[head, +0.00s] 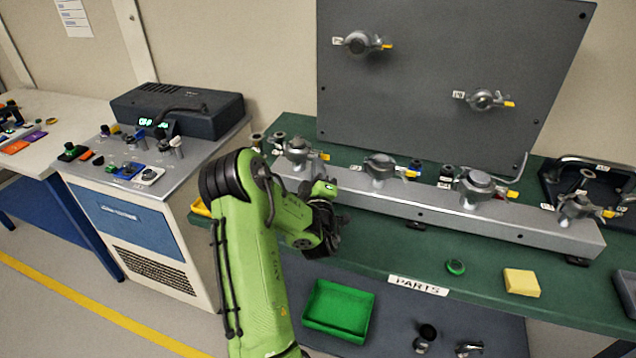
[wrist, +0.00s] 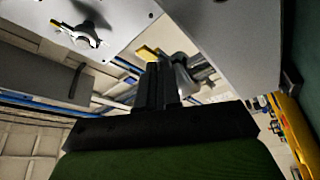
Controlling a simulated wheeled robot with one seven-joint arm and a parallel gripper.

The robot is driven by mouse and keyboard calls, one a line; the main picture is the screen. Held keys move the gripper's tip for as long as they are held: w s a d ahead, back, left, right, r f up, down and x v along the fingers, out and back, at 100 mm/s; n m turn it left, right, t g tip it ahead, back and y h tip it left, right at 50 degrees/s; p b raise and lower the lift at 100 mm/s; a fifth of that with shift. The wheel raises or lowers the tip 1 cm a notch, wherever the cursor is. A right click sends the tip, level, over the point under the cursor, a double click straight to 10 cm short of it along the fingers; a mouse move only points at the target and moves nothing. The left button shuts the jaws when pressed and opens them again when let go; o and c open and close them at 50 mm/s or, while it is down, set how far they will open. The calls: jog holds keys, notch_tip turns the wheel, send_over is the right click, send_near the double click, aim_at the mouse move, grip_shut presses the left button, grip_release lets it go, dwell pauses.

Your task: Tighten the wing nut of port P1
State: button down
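Several grey clamped ports with yellow-tipped wing nuts sit on the bench rail and the upright panel. Their small white labels are too small to read, so I cannot tell which is P1. The leftmost rail port (head: 298,150) has its yellow tip (head: 324,156) just above my wrist. My gripper (head: 322,240) is in front of the rail's left part, its fingers hidden in the head view. In the wrist view the dark fingers (wrist: 160,72) stand close together beside a yellow-tipped wing (wrist: 148,52) and a metal port (wrist: 186,76). Contact or grip is unclear.
The grey panel (head: 440,65) carries two ports and stands behind the rail (head: 430,205). A green tray (head: 338,308), a yellow block (head: 521,282) and loose fittings lie near the front. A control cabinet (head: 150,220) stands left. The bench front is partly clear.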

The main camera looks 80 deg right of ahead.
jog(key=shift+f+m+b, duration=0.2)
jog(key=shift+m+b, duration=0.3)
jog(key=shift+b, duration=0.05)
jog(key=c, duration=1.6)
grip_release()
jog(key=shift+r, duration=0.1)
